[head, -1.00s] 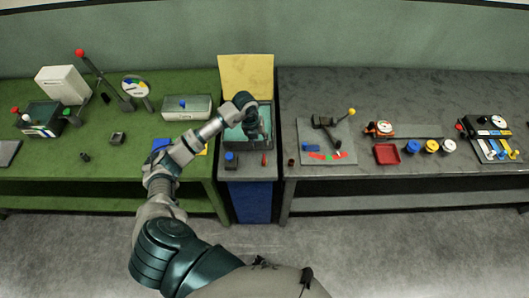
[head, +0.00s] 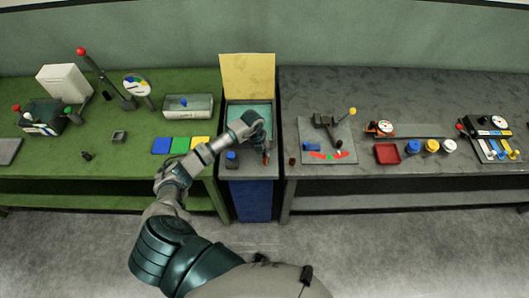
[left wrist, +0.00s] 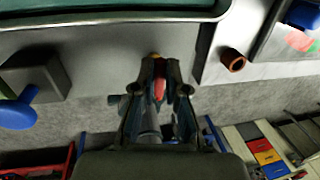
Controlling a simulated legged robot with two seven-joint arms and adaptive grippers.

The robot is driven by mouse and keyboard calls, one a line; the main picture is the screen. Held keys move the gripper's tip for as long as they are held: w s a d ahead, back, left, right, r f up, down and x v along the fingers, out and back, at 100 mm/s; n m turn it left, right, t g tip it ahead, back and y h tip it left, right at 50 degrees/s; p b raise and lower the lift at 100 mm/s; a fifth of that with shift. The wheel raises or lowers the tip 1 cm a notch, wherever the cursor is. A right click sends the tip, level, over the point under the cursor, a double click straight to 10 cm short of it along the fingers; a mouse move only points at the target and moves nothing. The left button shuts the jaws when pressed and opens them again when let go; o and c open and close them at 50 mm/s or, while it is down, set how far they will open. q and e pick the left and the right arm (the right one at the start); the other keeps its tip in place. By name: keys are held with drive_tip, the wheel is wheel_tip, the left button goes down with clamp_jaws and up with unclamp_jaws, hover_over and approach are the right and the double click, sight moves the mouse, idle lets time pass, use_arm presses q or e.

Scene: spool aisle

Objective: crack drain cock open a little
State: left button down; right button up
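The drain cock, a small red handle (head: 266,158), sits at the front of the basin (head: 249,109) on the middle stand. My left gripper (head: 266,150) reaches over the basin's front ledge, down at the red handle. In the left wrist view the red handle (left wrist: 159,86) lies between the two fingers of the gripper (left wrist: 160,72), with a small brass-coloured part just beyond. The fingertips are close on both sides of it; whether they press on it I cannot tell. My right gripper is not in view.
A dark block with a blue knob (head: 231,156) stands left of the handle on the same ledge; the knob also shows in the left wrist view (left wrist: 17,110). A yellow panel (head: 247,77) rises behind the basin. A small brown-red cup (head: 292,160) stands on the grey bench to the right.

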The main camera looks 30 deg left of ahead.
use_arm(q)
drive_tip(key=shift+a+r+n+p, duration=0.15)
drive_tip(key=shift+a+n+p, duration=0.05)
drive_tip(key=shift+n+p, duration=0.35)
drive_tip(key=shift+s+n+p, duration=0.1)
drive_tip(key=shift+n+p, duration=0.65)
drive_tip(key=shift+n, duration=0.3)
drive_tip(key=shift+n+t+y, duration=0.3)
drive_tip(key=shift+n, duration=0.2)
drive_tip(key=c, duration=1.2)
unclamp_jaws()
drive_tip(key=shift+a, duration=0.1)
wheel_tip(320, 180, up, 11)
drive_tip(key=s+a, duration=0.1)
drive_tip(key=shift+s+a+r, duration=0.15)
drive_tip(key=shift+s+a, duration=0.1)
drive_tip(key=shift+s, duration=0.15)
